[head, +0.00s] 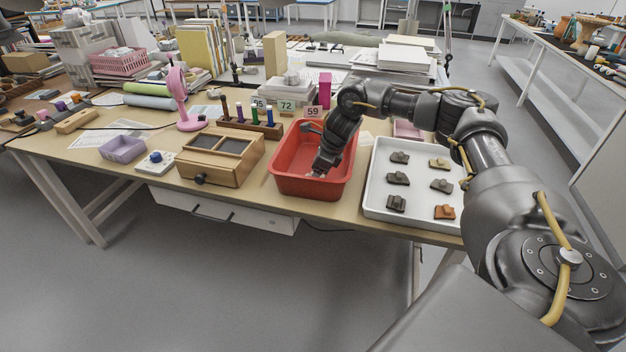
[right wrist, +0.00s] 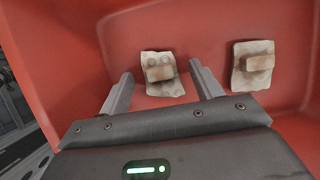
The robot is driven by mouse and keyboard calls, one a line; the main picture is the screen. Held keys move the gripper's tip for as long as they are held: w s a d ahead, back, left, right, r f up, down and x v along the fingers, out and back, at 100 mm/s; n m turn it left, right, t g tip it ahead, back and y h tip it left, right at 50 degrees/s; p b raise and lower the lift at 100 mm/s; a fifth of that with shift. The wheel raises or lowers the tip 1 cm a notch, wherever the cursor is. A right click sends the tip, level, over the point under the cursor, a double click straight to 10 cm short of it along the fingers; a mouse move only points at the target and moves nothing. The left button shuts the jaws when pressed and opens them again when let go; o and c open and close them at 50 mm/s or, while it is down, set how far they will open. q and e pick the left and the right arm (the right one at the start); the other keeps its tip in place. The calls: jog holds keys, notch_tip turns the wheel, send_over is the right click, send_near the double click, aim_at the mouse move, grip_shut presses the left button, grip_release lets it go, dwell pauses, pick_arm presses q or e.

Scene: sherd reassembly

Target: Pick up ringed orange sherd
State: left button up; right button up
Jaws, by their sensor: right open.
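In the right wrist view a pale sherd with orange-brown patches (right wrist: 162,73) lies on the floor of the red tub; it has round ring-like marks near its top edge and a raised block in its middle. My right gripper (right wrist: 161,76) is open, its two fingers to the left and right of this sherd, with nothing held. In the head view my right gripper (head: 322,168) reaches down into the red tub (head: 284,183) and largely hides what lies there. My left gripper is not in view.
A second pale sherd (right wrist: 253,67) lies to the right in the tub, near its wall. A white tray (head: 418,218) to the right of the tub holds several dark sherds and an orange-brown one (head: 444,212). A wooden box (head: 218,157) stands left of the tub.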

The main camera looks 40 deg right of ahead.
jog(key=c, duration=1)
jog(key=shift+r, duration=0.2)
